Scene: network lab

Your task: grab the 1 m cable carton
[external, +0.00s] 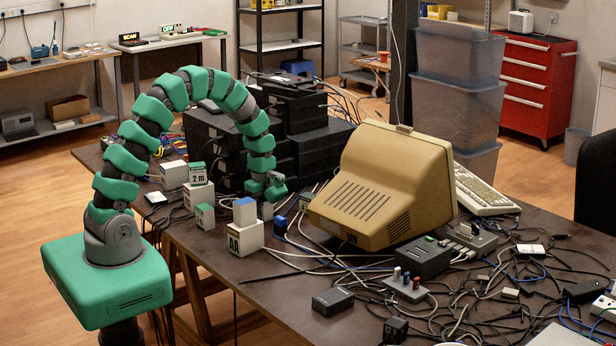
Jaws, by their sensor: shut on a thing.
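My gripper (268,190) is low over the table's left half, pointing down at the end of my arched green arm. It is shut on a small white carton (265,209), which shows just under the fingers. That carton is partly hidden by the gripper and by a blue-topped carton in front, and no length marking can be read on it. A white carton with a green label marked 2 m (198,195) stands to the left. A smaller green-labelled carton (204,216) stands in front of it, its print too small to read.
The blue-topped carton (244,211) stands on or just behind a larger white carton (245,239), close in front of my gripper. Stacked black boxes (310,150) stand behind. A beige monitor (385,190) is to the right. Loose cables and small devices clutter the right of the table (275,290).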

